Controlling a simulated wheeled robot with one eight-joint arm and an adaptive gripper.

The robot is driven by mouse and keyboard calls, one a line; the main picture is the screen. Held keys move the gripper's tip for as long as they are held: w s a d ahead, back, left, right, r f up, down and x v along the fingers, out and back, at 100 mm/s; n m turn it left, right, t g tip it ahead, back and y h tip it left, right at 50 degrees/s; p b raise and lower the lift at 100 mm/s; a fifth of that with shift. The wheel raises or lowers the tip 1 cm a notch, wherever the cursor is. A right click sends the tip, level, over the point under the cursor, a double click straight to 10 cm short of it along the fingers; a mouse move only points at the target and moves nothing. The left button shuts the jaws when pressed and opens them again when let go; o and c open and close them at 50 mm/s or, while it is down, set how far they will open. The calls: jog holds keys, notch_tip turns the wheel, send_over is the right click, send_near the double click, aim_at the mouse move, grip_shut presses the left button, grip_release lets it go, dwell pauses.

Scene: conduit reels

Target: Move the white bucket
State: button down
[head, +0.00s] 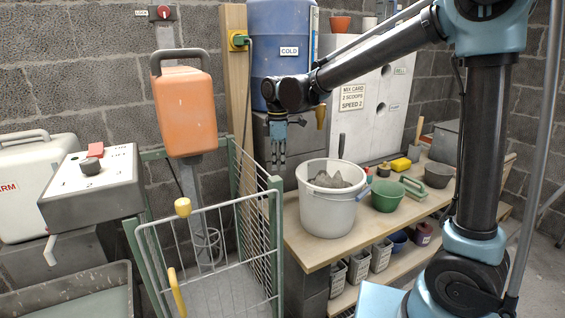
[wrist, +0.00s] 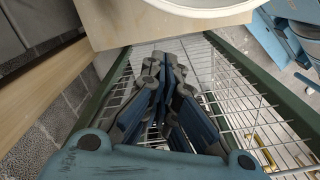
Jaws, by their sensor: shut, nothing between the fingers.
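The white bucket (head: 328,212) stands upright on the wooden bench near its left front edge. It holds grey mix with a tool handle sticking up, and a blue grip shows at its right rim. Part of its pale rim (wrist: 205,6) shows at the top of the wrist view; the rest is out of that view. My gripper (head: 279,165) points down, to the left of the bucket and apart from it, above the wire cage. In the wrist view my gripper (wrist: 172,62) has its fingers together with nothing between them.
The wire cage (head: 215,245) with a yellow-handled gate stands left of the bench (head: 305,250). A green bowl (head: 385,196) and a green float (head: 413,187) sit right of the bucket. A blue barrel (head: 283,45) is behind.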

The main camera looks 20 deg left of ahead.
aim_at(299, 180)
jog(key=w+d+f, duration=0.1)
jog(key=d+f, duration=0.2)
jog(key=f, duration=0.4)
jog(key=shift+w+d, duration=0.35)
jog(key=shift+w+d, duration=0.35)
jog(key=shift+d, duration=0.35)
jog(key=shift+w+d, duration=0.3)
jog(key=shift+d, duration=0.35)
jog(key=shift+a, duration=0.15)
